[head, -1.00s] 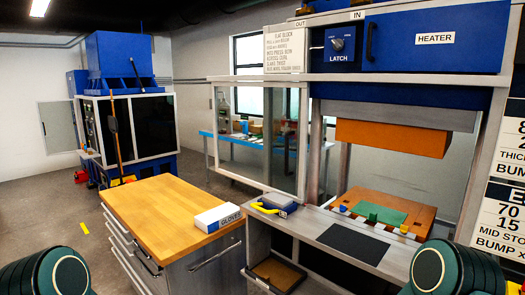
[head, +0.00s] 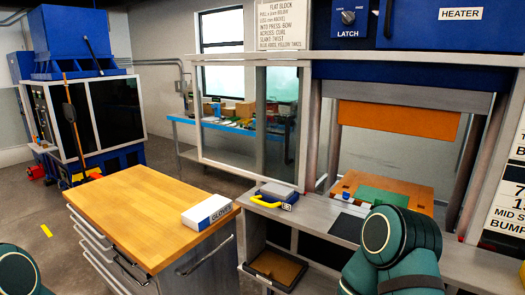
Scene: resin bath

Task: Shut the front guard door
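The front guard door (head: 197,110) appears to be the light-framed clear panel to the left of the press opening. A bench and the window side of the room show through it. The front of the press opening stands uncovered. Inside it are an orange upper block (head: 395,118) and an orange-brown lower plate (head: 345,187) with a green sheet (head: 383,196) on it. Teal links of both my arms show at the lower left and lower right, but neither gripper is in view. My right arm hides part of the press's front ledge.
A wood-topped drawer cabinet (head: 130,205) with a glove box (head: 207,213) stands at front left. An open tray (head: 275,268) sticks out below. Clear floor lies at left.

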